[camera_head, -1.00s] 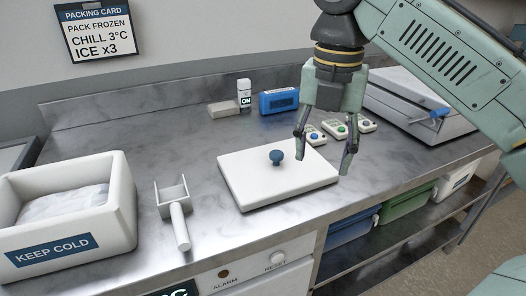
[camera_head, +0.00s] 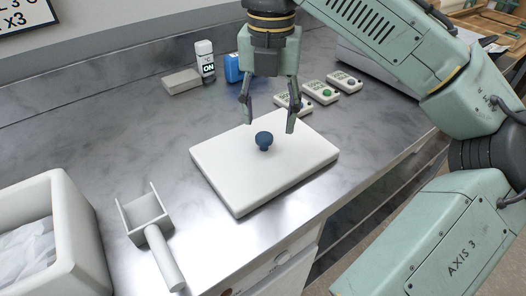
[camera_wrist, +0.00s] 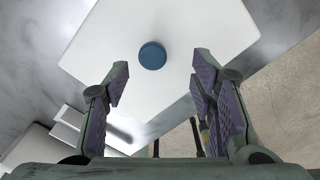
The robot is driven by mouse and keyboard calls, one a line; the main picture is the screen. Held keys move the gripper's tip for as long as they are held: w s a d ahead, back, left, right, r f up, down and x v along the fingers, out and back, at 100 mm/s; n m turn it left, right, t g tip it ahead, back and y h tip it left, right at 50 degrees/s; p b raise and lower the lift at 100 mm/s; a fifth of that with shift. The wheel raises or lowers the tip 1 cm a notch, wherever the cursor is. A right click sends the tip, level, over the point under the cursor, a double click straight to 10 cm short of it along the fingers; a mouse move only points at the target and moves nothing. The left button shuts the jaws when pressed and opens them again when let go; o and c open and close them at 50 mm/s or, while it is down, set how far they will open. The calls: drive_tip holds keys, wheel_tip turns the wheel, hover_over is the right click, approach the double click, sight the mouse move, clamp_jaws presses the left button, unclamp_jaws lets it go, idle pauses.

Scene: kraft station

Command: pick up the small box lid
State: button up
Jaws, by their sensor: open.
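The small box lid (camera_head: 250,175) is a flat white slab with a round dark blue knob (camera_head: 264,140) on top. It lies flat on the steel counter. My gripper (camera_head: 268,128) is open and empty, with its fingers pointing down, above the lid near the knob. In the wrist view the lid (camera_wrist: 205,30) fills the upper middle. The knob (camera_wrist: 152,55) shows there ahead of the open fingers (camera_wrist: 165,85), about midway between them and not touched.
A white scoop (camera_head: 150,235) lies left of the lid. A white bin (camera_head: 75,225) with bagged contents stands at far left. Several small devices (camera_head: 318,92), a blue case (camera_head: 233,68) and a grey block (camera_head: 181,81) sit behind. The counter's front edge (camera_head: 330,210) is close to the lid.

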sight(264, 136)
drive_tip(key=shift+a+f, duration=0.25)
drive_tip(key=shift+f, duration=1.25)
drive_tip(key=shift+a+f, duration=0.2)
drive_tip(key=shift+f, duration=1.3)
drive_tip(key=shift+c, duration=0.5)
clamp_jaws()
